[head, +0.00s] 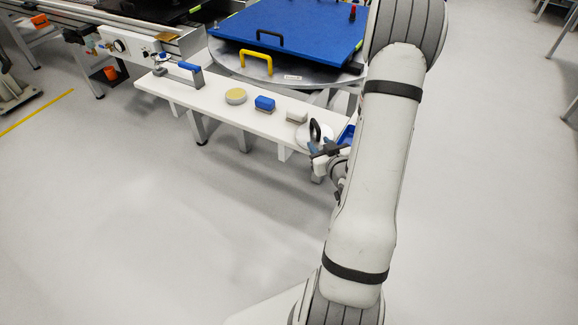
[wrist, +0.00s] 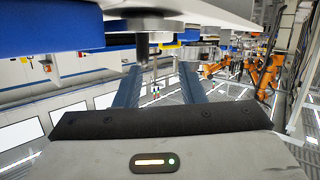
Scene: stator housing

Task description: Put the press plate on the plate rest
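A round pale plate with an upright black loop handle (head: 315,131), which I take to be the press plate, lies at the near right end of the white bench. My gripper (head: 325,152) is right beside it at the bench edge, partly hidden by my arm. In the wrist view, which looks upside down, my gripper (wrist: 160,70) is open, with nothing between its two blue-grey fingers. A disc with a grey post (wrist: 142,45) shows just beyond the fingertips, nearer the left one. I cannot tell which thing is the plate rest.
The white bench (head: 215,94) also bears a yellow-topped disc (head: 236,96), a blue block (head: 264,103), a grey block (head: 297,116) and a blue-handled fixture (head: 190,70). A blue tray (head: 347,134) is partly behind my arm. A round table with a blue top stands behind.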

